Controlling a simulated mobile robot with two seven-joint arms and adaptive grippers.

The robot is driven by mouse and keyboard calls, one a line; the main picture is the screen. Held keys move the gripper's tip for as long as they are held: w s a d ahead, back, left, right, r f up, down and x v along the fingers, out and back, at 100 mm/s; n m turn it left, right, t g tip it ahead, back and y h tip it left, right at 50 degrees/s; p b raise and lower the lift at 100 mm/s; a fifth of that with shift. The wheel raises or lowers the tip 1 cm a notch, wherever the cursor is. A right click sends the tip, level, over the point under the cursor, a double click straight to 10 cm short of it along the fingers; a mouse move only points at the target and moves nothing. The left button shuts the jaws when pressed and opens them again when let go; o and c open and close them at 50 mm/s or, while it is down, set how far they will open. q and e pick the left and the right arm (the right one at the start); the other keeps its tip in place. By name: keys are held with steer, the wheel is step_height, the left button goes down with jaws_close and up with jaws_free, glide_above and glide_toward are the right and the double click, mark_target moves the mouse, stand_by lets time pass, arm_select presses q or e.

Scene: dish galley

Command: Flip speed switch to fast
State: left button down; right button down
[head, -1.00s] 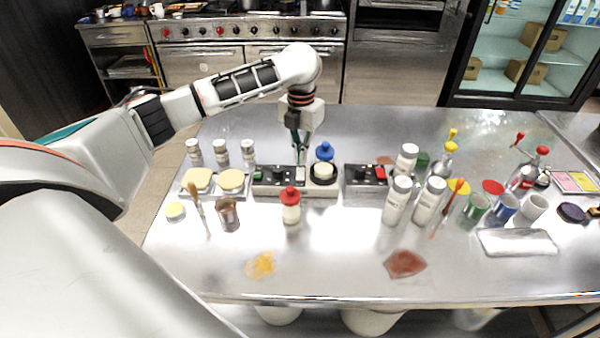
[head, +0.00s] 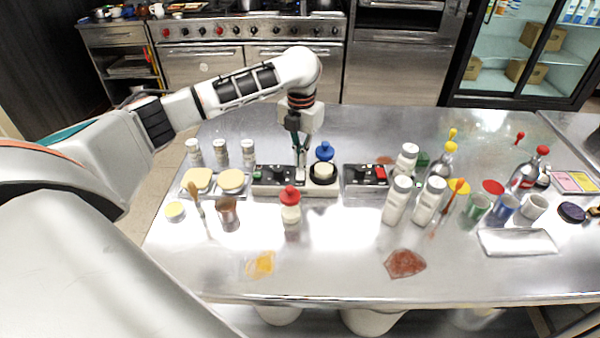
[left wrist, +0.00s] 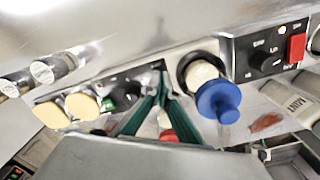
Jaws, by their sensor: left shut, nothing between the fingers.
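My left gripper (head: 301,166) is shut and empty, pointing down at the right end of the left control panel (head: 276,176), beside the round black-and-cream part (head: 323,172). In the left wrist view its green-sided fingers (left wrist: 163,84) meet over that panel. This panel has a green button (left wrist: 107,104) and dark knobs. The fingertips hide whatever lies beneath them, so I cannot tell whether they touch a switch. A second control panel (head: 359,184) to the right carries a black knob (left wrist: 263,61) and a red rocker (left wrist: 296,48). Labels are too small to read surely.
A blue-topped piece (head: 325,150) stands right behind the round part. A red-capped bottle (head: 290,211) stands in front of the panel. The front of the steel table (head: 330,265) is mostly clear.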

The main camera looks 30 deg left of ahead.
arm_select(q)
steer(key=shift+f, duration=0.8)
stand_by(0.4)
steer(key=shift+r, duration=3.55)
